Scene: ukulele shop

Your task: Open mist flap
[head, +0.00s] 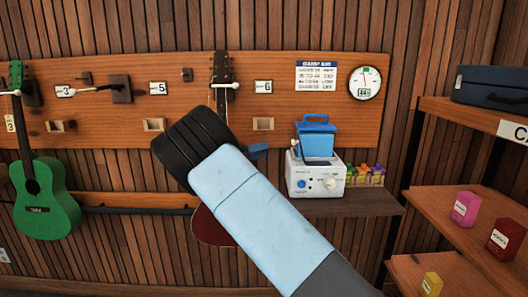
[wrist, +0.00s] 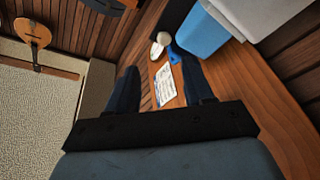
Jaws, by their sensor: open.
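The mist machine stands on a wooden shelf in the head view, with a white base (head: 316,181) carrying a dial and buttons, and a blue tank (head: 316,143) with a handle on top. A small white part (head: 294,148) shows at the tank's left side; I cannot tell whether it is the flap. My gripper is mostly hidden behind my arm in the head view; one dark finger (head: 258,150) shows just left of the machine. In the wrist view my gripper (wrist: 160,82) is open and empty, fingers apart. A large blue body (wrist: 205,30), apparently the tank, lies beyond the right finger.
Small colourful boxes (head: 364,175) stand right of the machine. A printed sign (head: 316,76) and a round gauge (head: 365,83) hang above. A green guitar (head: 42,195) hangs at left. Shelves (head: 470,235) with small boxes and a dark case (head: 490,88) stand at right.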

